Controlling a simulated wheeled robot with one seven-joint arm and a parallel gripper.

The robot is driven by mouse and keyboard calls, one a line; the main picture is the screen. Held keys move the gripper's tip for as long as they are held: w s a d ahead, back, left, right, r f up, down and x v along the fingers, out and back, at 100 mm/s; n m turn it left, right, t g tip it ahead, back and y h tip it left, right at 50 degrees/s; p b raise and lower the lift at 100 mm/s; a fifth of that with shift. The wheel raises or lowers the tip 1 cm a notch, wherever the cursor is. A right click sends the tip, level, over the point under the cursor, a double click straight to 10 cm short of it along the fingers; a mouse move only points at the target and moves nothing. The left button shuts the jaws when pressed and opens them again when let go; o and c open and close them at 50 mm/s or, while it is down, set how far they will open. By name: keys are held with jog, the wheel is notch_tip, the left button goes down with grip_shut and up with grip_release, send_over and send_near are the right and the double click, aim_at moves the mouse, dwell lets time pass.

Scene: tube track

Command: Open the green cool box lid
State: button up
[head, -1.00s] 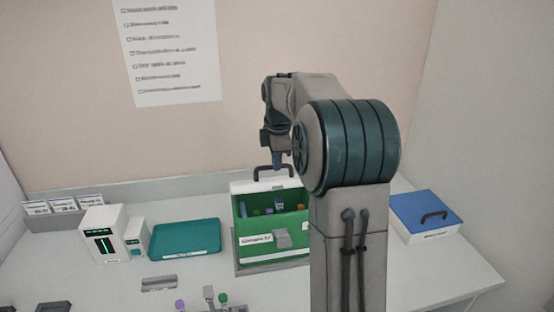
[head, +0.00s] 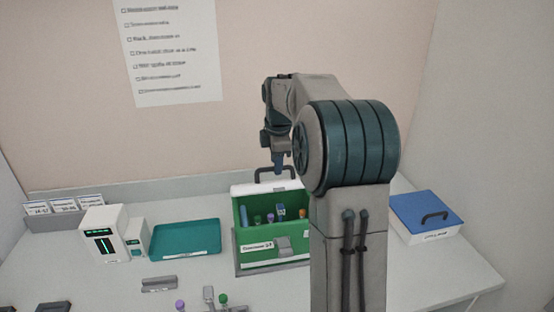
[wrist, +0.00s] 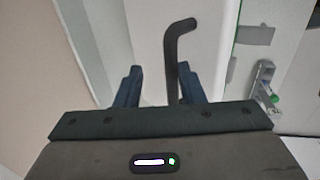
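The green cool box (head: 270,252) stands on the bench just left of my arm in the head view. Its white lid (head: 250,188) is raised at the back, so the inside with several tubes shows. A dark handle (head: 262,170) stands up from the lid. My gripper (head: 279,168) is at this handle. In the wrist view the fingers of my gripper (wrist: 158,85) are apart, with the dark handle (wrist: 172,58) between them, close to the right finger. A gap shows on its left. My arm hides the box's right side.
A teal tray (head: 185,240) and white devices (head: 104,235) stand left of the box. A white box with a blue lid (head: 425,212) is at the right. Tubes and a small rack (head: 210,297) are at the front. The wall is close behind.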

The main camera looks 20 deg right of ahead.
jog(key=w+d+r+p, duration=0.1)
jog(key=w+r+p, duration=0.3)
jog(key=r, duration=1)
jog(key=shift+w+r, duration=0.3)
jog(key=shift+w, duration=0.75)
jog(key=shift+d, duration=0.15)
dwell(0.3)
notch_tip(320, 180, up, 7)
jog(key=s, duration=0.1)
jog(key=shift+s+a+r, duration=0.15)
jog(key=shift+s+a, duration=0.05)
dwell(0.5)
